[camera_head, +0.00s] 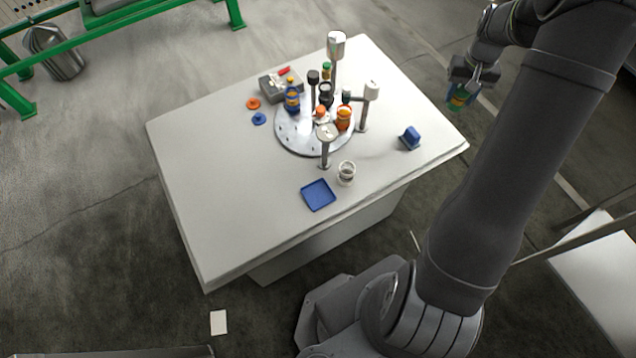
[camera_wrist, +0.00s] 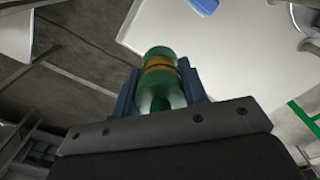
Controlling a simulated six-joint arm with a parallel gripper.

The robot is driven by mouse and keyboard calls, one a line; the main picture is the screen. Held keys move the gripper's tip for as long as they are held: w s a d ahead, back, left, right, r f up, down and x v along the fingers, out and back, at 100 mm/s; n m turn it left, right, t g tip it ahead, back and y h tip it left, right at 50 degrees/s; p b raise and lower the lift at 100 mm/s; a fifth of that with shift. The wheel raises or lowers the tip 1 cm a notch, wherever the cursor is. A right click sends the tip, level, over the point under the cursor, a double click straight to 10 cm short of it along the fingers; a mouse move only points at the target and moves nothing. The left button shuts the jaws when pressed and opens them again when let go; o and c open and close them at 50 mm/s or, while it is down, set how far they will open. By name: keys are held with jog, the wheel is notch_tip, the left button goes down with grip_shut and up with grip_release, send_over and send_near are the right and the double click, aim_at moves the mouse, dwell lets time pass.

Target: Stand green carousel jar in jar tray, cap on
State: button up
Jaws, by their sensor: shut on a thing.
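My gripper (camera_head: 466,88) is high at the right, beyond the table's right edge. It is shut on a green jar (camera_head: 459,98), which has an amber band. In the wrist view the green jar (camera_wrist: 161,66) sits between the two blue fingers, its near part partly hidden by them. I cannot tell from these frames whether its cap is on. A flat blue square tray (camera_head: 318,195) lies empty near the table's front edge, well away from my gripper.
A round metal carousel (camera_head: 290,137) carries several jars and is ringed by posts. A clear glass jar (camera_head: 346,174) stands close to the tray. A blue block (camera_head: 409,138), orange cap (camera_head: 253,103), blue cap (camera_head: 259,119) and grey box (camera_head: 270,88) are on the table (camera_head: 215,190). Its left side is clear.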

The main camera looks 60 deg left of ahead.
jog(key=w+d+f+m, duration=0.2)
jog(key=d+f+m, duration=0.1)
jog(key=d, duration=0.8)
jog(key=w+d+f+m, duration=0.1)
jog(key=d+f+m, duration=0.25)
jog(key=d, duration=0.85)
jog(key=w+d+f+m, duration=0.2)
jog(key=d+m, duration=0.2)
jog(key=d, duration=0.7)
jog(key=s+a+r+n, duration=0.2)
jog(key=s+a+n, duration=0.2)
jog(key=s+a, duration=0.45)
jog(key=s+a+r+n, duration=0.1)
jog(key=s+a+n, duration=0.35)
jog(key=a, duration=0.75)
jog(key=n, duration=0.9)
send_over(318, 196)
notch_tip(318, 196, down, 4)
jog(key=shift+w+f, duration=0.1)
jog(key=shift+f, duration=1.85)
